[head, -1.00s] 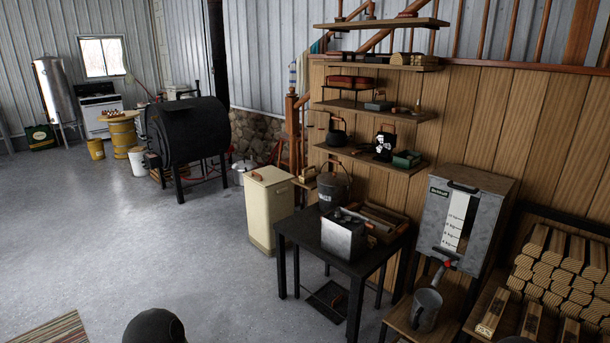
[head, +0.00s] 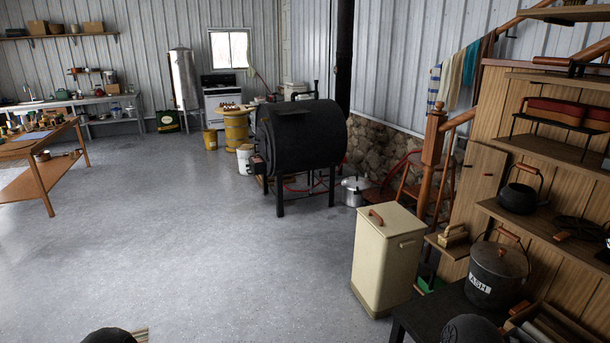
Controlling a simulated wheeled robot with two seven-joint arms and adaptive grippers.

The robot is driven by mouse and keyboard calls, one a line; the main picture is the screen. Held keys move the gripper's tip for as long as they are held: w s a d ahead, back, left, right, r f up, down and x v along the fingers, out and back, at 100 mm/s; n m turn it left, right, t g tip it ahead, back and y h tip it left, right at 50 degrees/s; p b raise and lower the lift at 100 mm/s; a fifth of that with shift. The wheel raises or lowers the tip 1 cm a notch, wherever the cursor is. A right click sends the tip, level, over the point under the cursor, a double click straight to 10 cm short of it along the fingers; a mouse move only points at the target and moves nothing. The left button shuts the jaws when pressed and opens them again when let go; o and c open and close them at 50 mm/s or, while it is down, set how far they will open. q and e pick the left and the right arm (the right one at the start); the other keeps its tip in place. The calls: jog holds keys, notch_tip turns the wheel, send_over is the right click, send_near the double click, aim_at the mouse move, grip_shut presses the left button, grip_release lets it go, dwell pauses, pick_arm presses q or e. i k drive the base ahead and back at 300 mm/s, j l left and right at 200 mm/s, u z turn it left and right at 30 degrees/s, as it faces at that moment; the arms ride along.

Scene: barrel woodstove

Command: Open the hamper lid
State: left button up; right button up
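The hamper is most likely the tall cream bin (head: 382,272) standing on the floor right of the picture's middle. Its lid (head: 391,225) is shut and flat, with a red-brown handle (head: 376,217) on top near the left edge. Neither of my grippers shows. Only two dark rounded parts, apparently of my arms, show at the bottom edge, one at the left and one at the right, both apart from the bin.
A black table (head: 450,305) stands close in front and right of the bin. An ash bucket (head: 497,273) is right of it, near wall shelves (head: 550,150). The black barrel stove (head: 300,137) and a pot (head: 355,190) are behind. The floor (head: 220,250) to the left is clear.

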aim_at(390, 219)
jog(key=i+u, duration=0.25)
jog(key=i, duration=1.6)
